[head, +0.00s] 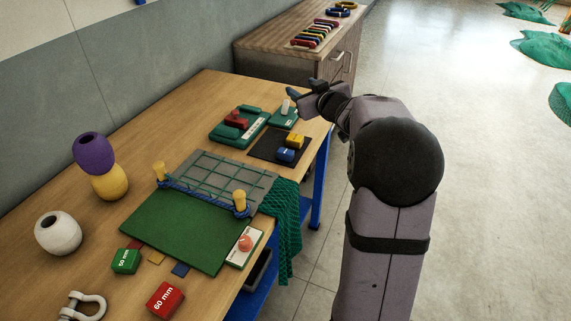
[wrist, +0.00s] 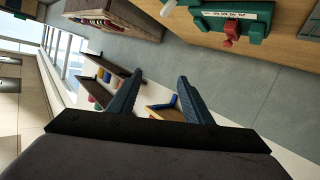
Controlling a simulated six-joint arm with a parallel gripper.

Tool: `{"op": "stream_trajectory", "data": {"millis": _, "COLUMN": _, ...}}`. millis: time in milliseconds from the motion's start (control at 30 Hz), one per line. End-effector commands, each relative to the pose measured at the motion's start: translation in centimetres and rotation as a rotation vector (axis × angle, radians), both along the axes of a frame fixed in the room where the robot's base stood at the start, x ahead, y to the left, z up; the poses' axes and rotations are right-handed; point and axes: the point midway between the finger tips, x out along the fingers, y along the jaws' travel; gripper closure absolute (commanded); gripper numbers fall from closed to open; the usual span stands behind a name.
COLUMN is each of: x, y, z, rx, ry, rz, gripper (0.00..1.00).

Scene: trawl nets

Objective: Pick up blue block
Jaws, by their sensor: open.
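The blue block (head: 285,155) sits on a dark mat (head: 262,150) near the far right part of the table, beside a yellow block (head: 295,141) that is close against it. My gripper (head: 304,90) is raised beyond the mat, near the table's far right corner, well apart from the blue block. In the wrist view my gripper (wrist: 158,95) has its two fingers spread with nothing between them. The blue block does not show in the wrist view.
A green fixture with a red part (head: 236,119) stands left of the mat; it also shows in the wrist view (wrist: 230,30). A green board (head: 175,225) with netting and yellow posts lies nearer. Green (head: 126,261) and red (head: 165,300) blocks, jars (head: 58,232) and a shackle (head: 85,306) stand around.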

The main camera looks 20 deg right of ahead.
Motion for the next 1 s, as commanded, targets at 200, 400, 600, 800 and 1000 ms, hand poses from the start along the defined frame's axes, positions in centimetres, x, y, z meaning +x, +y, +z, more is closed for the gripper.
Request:
{"op": "stream_trajectory", "data": {"millis": 200, "x": 0.4, "y": 0.0, "z": -3.0, "rx": 0.050, "ry": -0.111, "rz": 0.323, "gripper": 0.55}}
{"op": "stream_trajectory", "data": {"millis": 400, "x": -3.3, "y": 0.6, "z": -7.0, "rx": 0.139, "ry": -0.076, "rz": 0.598, "gripper": 0.55}}
{"op": "stream_trajectory", "data": {"millis": 600, "x": -7.4, "y": 0.5, "z": -10.4, "rx": 0.225, "ry": 0.000, "rz": 0.772, "gripper": 0.55}}
{"op": "stream_trajectory", "data": {"millis": 800, "x": -7.1, "y": 0.9, "z": -16.5, "rx": 0.224, "ry": -0.005, "rz": 0.767, "gripper": 0.55}}
{"op": "stream_trajectory", "data": {"millis": 1000, "x": -7.1, "y": 0.9, "z": -18.5, "rx": 0.218, "ry": -0.009, "rz": 0.765, "gripper": 0.55}}
